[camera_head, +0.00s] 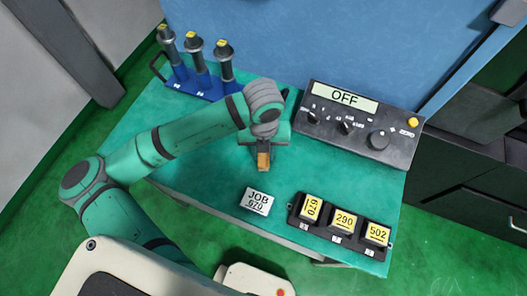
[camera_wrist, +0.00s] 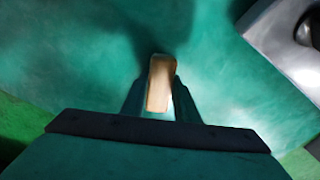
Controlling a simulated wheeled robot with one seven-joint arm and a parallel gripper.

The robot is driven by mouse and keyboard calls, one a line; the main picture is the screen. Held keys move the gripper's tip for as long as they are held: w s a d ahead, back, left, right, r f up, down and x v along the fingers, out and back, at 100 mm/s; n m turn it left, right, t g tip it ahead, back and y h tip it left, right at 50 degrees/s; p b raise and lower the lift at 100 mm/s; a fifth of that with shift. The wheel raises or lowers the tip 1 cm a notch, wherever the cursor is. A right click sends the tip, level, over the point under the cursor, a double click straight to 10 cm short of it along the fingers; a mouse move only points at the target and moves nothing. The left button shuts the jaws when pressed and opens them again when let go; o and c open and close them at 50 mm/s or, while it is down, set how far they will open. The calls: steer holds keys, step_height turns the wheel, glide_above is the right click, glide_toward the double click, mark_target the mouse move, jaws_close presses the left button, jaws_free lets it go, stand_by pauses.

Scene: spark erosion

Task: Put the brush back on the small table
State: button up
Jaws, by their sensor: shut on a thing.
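The brush shows as a tan, wooden-looking block (camera_head: 263,161); in the wrist view its tan end (camera_wrist: 160,84) stands between my two fingers. My gripper (camera_head: 263,148) is shut on it over the middle of the small teal table (camera_head: 335,175). The fingers and palm hide the rest of the brush, and I see no bristles. The wrist view shows the teal surface beyond the brush with a dark shadow on it. I cannot tell whether the brush touches the table.
A blue rack (camera_head: 197,88) with several dark holders stands at the back left. A dark control box (camera_head: 357,125) reading OFF is at the right. Some tabletop between is clear.

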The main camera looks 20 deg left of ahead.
steer(key=shift+f, duration=0.15)
steer(key=o, duration=1.1)
step_height(320, 180, up, 12)
stand_by(0.4)
